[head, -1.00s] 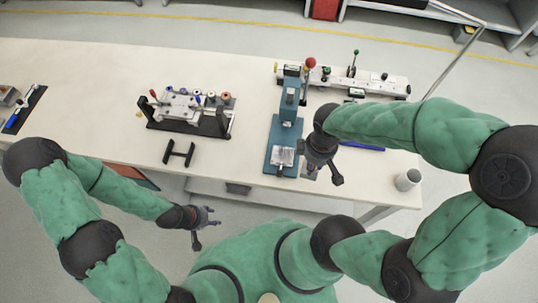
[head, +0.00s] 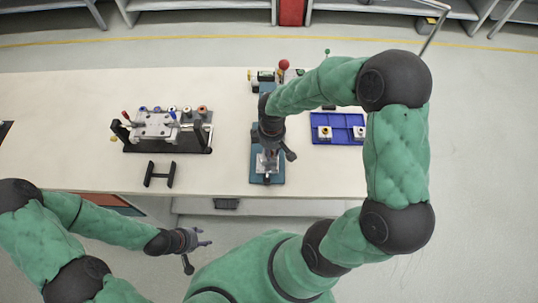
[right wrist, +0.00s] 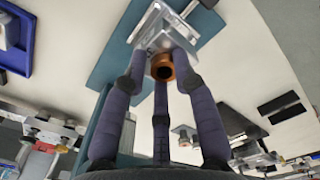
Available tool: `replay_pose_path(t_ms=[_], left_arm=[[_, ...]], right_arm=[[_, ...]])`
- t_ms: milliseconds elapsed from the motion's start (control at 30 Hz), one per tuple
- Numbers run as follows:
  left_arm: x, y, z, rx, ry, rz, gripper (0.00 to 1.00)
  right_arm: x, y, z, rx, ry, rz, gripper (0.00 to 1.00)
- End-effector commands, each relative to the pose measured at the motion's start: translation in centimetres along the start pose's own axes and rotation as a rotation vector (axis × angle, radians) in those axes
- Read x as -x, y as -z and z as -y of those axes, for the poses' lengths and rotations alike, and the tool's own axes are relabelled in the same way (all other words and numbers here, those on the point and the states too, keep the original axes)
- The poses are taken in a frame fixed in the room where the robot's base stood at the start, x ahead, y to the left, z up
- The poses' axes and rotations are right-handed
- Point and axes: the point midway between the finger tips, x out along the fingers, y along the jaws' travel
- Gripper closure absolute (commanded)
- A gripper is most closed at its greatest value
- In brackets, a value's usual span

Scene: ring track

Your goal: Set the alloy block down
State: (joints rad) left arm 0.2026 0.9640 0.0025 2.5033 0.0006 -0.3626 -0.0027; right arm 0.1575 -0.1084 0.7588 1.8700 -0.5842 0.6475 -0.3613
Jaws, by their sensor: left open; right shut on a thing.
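The alloy block (right wrist: 168,42) is a silver metal piece with a copper-coloured ring (right wrist: 162,68) on the side facing the right wrist camera. My right gripper (right wrist: 160,80) is shut on it, its fingers around the ring end. In the head view the right gripper (head: 270,150) is above the front of the press's blue-teal base (head: 257,178), where silver metal (head: 267,163) shows below it. I cannot tell whether the block touches the surface beneath. My left gripper (head: 198,240) is open and empty, in front of the table's near edge.
A blue tray (head: 338,140) with small parts lies right of the press. The press's red-knobbed lever (head: 284,65) stands behind my right arm. A clamping fixture (head: 155,128) and a black H-shaped stand (head: 160,174) are to the left. The table (head: 225,110) is bare between fixture and press.

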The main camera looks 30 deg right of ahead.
Motion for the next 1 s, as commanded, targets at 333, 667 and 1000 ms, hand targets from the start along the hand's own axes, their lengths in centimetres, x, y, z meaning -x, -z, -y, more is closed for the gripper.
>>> replay_pose_path(t_ms=[333, 667, 1000], left_arm=[[-0.8, 0.0, 0.3, 0.0, 0.0, 0.0, 0.53], [-1.3, 0.1, 0.5, 0.0, 0.0, 0.0, 0.53], [-1.5, 0.1, 0.5, 0.0, 0.0, 0.0, 0.53]], right_arm=[[-2.6, 1.1, -0.8, 0.0, 0.001, 0.001, 1.0], [-4.5, 1.1, -0.8, 0.0, -0.002, -0.002, 1.0], [-4.8, 1.0, -0.7, 0.0, 0.0, -0.001, 0.47]])
